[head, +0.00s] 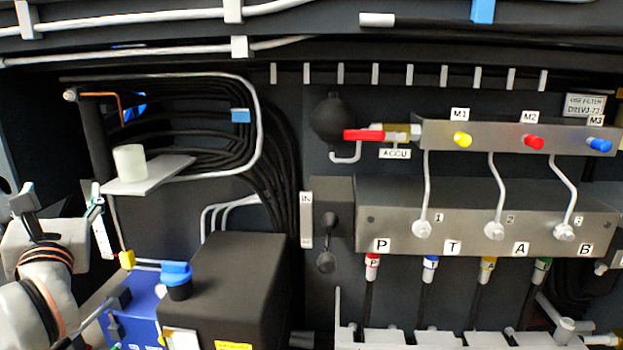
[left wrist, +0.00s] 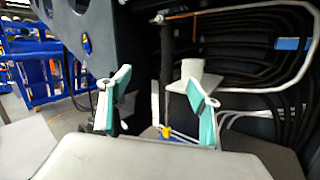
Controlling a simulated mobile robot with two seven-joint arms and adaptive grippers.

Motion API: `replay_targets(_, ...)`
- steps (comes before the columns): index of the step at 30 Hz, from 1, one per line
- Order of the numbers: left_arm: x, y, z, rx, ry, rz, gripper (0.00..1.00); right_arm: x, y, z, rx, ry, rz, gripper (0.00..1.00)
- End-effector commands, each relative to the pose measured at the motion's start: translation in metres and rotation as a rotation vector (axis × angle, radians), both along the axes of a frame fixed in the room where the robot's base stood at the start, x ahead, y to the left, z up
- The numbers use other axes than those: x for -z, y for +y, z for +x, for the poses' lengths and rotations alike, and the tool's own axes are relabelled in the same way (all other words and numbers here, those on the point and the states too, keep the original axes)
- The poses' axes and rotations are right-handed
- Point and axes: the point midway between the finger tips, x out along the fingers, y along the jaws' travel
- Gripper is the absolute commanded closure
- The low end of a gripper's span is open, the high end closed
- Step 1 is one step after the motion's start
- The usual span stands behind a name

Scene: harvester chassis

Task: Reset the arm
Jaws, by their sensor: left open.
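My left gripper (head: 62,203) is at the left edge of the head view, on the end of my white arm. In the left wrist view its two teal-lined fingers (left wrist: 158,100) stand apart with nothing between them. It is in front of and to the left of a small grey shelf (head: 150,178) that carries a white cylinder (head: 130,162). The shelf and cylinder also show behind the right finger in the left wrist view. My right gripper is in neither view.
A dark box (head: 245,285) and a blue unit with a blue cap (head: 177,273) stand below the shelf. A manifold block (head: 480,215) with hoses fills the right side. Black cables (head: 200,135) hang behind the shelf. Blue racks (left wrist: 52,72) show beyond the chassis.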

Motion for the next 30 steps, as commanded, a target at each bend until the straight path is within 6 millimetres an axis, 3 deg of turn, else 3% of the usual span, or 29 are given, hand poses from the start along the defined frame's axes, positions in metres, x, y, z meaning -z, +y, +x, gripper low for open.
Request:
replay_targets(4, 0.013, 0.010, -0.015, -0.164, 0.001, 0.282, 0.37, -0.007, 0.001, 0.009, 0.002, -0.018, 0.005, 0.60)
replay_targets(7, 0.023, -0.002, -0.028, -0.263, 0.023, 0.546, 0.37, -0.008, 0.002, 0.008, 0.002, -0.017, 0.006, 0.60)
replay_targets(11, 0.051, -0.043, -0.037, -0.338, 0.088, 0.944, 0.37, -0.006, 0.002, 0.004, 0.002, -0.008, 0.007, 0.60)
replay_targets(14, 0.090, -0.088, -0.038, -0.340, 0.156, 1.269, 0.37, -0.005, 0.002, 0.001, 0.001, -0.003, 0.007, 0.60)
replay_targets(18, 0.164, -0.149, -0.041, -0.274, 0.252, 1.689, 0.37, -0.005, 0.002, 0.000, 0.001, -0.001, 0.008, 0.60)
replay_targets(21, 0.223, -0.184, -0.047, -0.193, 0.313, 1.940, 0.37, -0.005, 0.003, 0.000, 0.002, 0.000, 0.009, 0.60)
replay_targets(26, 0.324, -0.223, -0.071, -0.020, 0.397, 2.297, 0.37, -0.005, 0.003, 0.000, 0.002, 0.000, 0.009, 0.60)
replay_targets(30, 0.412, -0.243, -0.106, 0.168, 0.458, 2.574, 0.37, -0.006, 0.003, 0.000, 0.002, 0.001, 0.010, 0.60)
